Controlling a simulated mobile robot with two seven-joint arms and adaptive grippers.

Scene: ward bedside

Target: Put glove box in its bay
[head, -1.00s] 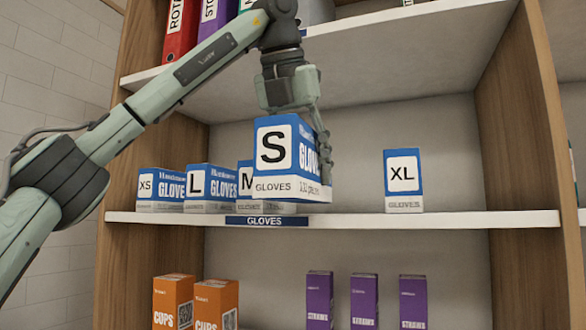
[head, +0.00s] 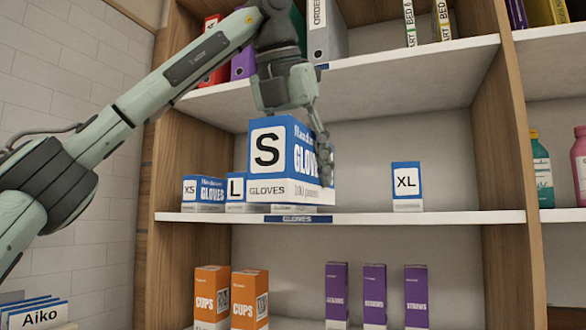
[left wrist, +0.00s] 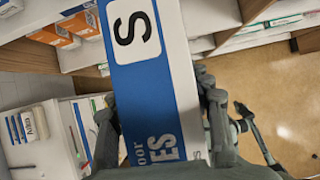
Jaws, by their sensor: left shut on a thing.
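A blue and white glove box marked S (head: 268,160) is held upright in front of the gloves shelf (head: 440,217). My left gripper (head: 322,150) is shut on it from above and behind; in the left wrist view the fingers (left wrist: 160,115) grip the S box (left wrist: 155,65) on both sides. On the shelf, the XS box (head: 203,194) and the L box (head: 236,190) stand at left, the L partly covered. The XL box (head: 407,185) stands alone at right.
A blue GLOVES label (head: 298,219) is on the shelf edge. Binders (head: 327,40) stand on the shelf above. Orange cups boxes (head: 249,300) and purple boxes (head: 375,295) stand below. The shelf is bare between the S box and the XL box. Bottles (head: 541,170) stand in the right bay.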

